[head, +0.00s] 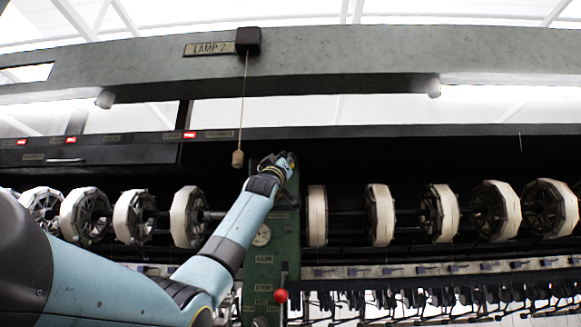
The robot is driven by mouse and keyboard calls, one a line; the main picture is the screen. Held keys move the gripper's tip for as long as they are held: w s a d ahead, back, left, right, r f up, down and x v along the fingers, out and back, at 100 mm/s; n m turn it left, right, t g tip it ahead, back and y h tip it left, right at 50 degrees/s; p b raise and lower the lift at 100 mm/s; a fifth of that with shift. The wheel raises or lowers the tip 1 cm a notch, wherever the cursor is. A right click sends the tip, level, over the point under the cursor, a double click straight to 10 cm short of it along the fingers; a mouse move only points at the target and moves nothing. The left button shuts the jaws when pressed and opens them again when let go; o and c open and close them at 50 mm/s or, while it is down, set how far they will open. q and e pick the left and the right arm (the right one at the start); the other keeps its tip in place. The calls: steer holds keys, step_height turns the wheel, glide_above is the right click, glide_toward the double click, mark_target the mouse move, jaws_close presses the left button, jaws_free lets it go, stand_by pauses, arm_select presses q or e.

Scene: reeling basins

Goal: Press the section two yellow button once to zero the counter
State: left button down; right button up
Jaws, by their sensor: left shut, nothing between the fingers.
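My left arm reaches up from the lower left to the green upright panel (260,284) in the middle. My left gripper (290,159) is shut and empty, in front of the panel's upper end. I cannot tell whether its tips touch anything. No yellow button or counter can be made out; the gripper and wrist cover part of the upper panel. My right gripper is not in view.
A wooden pull (237,159) hangs on a cord just left of my gripper, below the "LAMP 2" plate (209,49). A red-knobbed lever (281,296) stands low on the panel. Several white reels (317,216) line both sides. A green beam (340,55) crosses above.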

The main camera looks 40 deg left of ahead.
arm_select(q)
steer(key=shift+d, duration=0.1)
steer(key=s+d+b, duration=0.1)
steer(key=s, duration=0.1)
steer(key=s+d+b, duration=0.1)
steer(key=d, duration=0.1)
steer(key=shift+s+b, duration=0.35)
steer(key=shift+s, duration=0.05)
stand_by(0.5)
steer(key=shift+f, duration=0.1)
